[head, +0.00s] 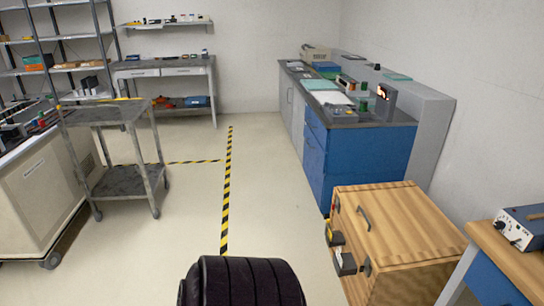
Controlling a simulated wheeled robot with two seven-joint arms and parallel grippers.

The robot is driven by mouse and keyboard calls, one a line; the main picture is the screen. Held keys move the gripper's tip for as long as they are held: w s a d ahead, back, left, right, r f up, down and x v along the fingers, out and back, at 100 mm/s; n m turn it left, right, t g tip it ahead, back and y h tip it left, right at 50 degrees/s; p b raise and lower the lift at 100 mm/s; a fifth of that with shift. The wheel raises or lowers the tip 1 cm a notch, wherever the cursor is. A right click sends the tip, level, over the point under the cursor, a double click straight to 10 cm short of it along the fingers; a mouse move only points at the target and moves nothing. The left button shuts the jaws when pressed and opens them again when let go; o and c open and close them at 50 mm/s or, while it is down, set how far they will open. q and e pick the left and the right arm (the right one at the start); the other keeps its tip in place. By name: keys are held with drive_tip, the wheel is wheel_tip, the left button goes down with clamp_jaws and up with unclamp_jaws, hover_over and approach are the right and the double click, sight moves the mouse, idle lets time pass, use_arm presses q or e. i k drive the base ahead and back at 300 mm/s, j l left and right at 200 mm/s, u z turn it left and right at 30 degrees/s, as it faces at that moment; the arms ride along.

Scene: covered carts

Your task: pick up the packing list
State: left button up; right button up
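I cannot make out a packing list for certain. Pale flat sheets (333,98) lie on the dark top of the blue and grey counter at the back right; they are too small to read. A wooden crate (412,225) with a closed striped wooden top and a dark handle (364,217) stands at the right, in front of the counter. Dark holders with small yellow and white items (336,236) are on its left side; I cannot tell what these items are. Neither of my grippers is in view.
A grey two-shelf cart (125,181) stands at the left beside a cream wheeled cabinet (40,190). A workbench with a device (520,228) is at the right edge. Black-and-yellow tape (227,190) marks the floor, which is clear in the middle.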

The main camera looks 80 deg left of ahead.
sight(339, 257)
drive_tip(key=u, duration=1.85)
drive_tip(key=i+l+z, duration=0.1)
drive_tip(key=i+z, duration=0.35)
drive_tip(key=i, duration=0.2)
